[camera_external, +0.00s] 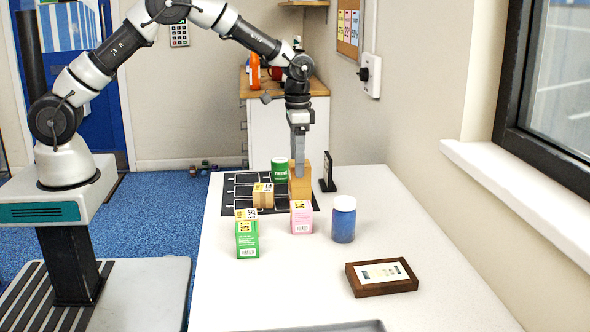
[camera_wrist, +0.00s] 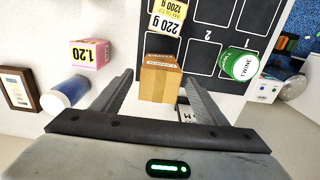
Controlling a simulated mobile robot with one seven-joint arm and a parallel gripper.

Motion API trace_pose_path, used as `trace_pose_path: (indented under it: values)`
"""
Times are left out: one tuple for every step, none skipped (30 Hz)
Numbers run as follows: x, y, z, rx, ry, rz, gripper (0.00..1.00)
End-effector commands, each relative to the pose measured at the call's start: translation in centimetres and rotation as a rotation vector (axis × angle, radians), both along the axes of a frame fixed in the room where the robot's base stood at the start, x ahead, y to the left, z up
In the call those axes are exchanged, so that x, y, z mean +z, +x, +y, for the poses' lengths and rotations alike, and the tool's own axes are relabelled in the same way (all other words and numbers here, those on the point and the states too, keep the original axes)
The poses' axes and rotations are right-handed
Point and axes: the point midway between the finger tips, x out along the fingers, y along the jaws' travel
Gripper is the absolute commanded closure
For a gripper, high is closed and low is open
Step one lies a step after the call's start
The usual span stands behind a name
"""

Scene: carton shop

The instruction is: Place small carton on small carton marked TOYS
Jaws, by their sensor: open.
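A brown carton (camera_external: 301,188) stands upright on the dark mat. In the wrist view a plain brown carton top (camera_wrist: 160,84) lies between the fingers, with a narrower printed carton face (camera_wrist: 160,58) just beyond it. This looks like one carton on another, but I cannot tell for sure. No TOYS marking can be read. My gripper (camera_external: 300,168) is over the carton. In the wrist view its fingers (camera_wrist: 158,76) are open, one on each side with small gaps. The fingers hide part of the carton in the external view.
Left of the carton is a labelled brown box (camera_external: 263,197). A green can (camera_external: 280,169) stands behind, a dark upright sign (camera_external: 328,172) at right. Pink (camera_external: 301,218) and green (camera_external: 247,240) boxes, a blue jar (camera_external: 343,220) and a wooden frame (camera_external: 382,277) are nearer.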

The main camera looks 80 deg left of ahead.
Motion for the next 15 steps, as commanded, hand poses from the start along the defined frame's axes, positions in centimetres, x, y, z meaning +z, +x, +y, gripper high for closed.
trace_pose_path:
  values:
    - [1.4, 0.1, 0.0, 0.000, 0.001, -0.006, 0.33]
    - [2.0, 0.1, 0.0, 0.000, 0.001, -0.005, 0.33]
    - [3.0, 0.1, 0.0, 0.000, 0.001, -0.005, 0.33]
    - [3.6, 0.1, 0.0, 0.000, 0.001, -0.005, 0.33]
    - [4.3, 0.1, 0.0, 0.000, 0.001, -0.004, 0.33]
    - [5.1, 0.1, 0.0, 0.000, 0.001, -0.005, 0.33]
    - [5.7, 0.1, 0.0, 0.000, 0.001, -0.004, 0.33]
    - [6.3, 0.1, 0.0, 0.000, 0.001, -0.004, 0.33]
    - [6.9, 0.0, 0.0, 0.001, 0.000, -0.003, 0.33]
    - [7.4, 0.1, 0.0, 0.000, 0.001, -0.003, 0.33]
    - [7.8, 0.1, 0.0, 0.000, 0.000, -0.003, 0.33]
    - [8.3, 0.0, 0.0, 0.000, 0.000, -0.002, 0.33]
    - [8.6, 0.0, 0.0, 0.000, 0.000, -0.002, 0.33]
    - [8.9, 0.0, 0.0, 0.000, 0.000, -0.002, 0.33]
    - [9.2, 0.0, 0.0, 0.000, 0.000, -0.001, 0.33]
